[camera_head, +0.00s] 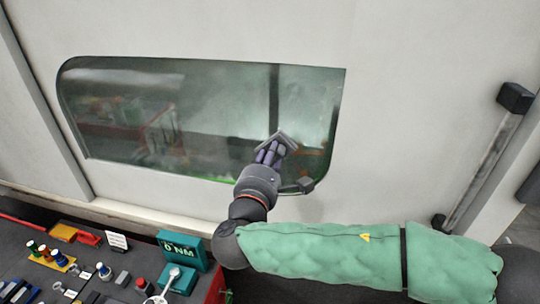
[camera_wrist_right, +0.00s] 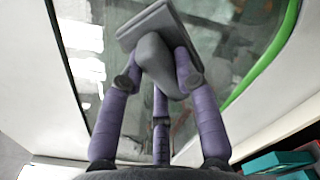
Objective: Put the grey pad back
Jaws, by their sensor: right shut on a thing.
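The grey pad (camera_head: 287,138) is a flat plate with a rounded grip on its back. My right gripper (camera_head: 270,155) has its purple fingers shut on that grip. The pad is held up in front of the glass window (camera_head: 125,110) near its lower right part. In the right wrist view the pad (camera_wrist_right: 150,22) is at the top, with the fingers (camera_wrist_right: 160,75) around the grip. I cannot tell whether its face touches the glass. My left gripper is out of view.
A small dark block (camera_head: 305,184) sits at the window's lower edge. A bar handle (camera_head: 485,165) is on the pale panel at right. Below left, a dark bench (camera_head: 45,215) holds several coloured parts, a teal box reading "0 NM" (camera_head: 182,248) and a red-topped button (camera_head: 141,284).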

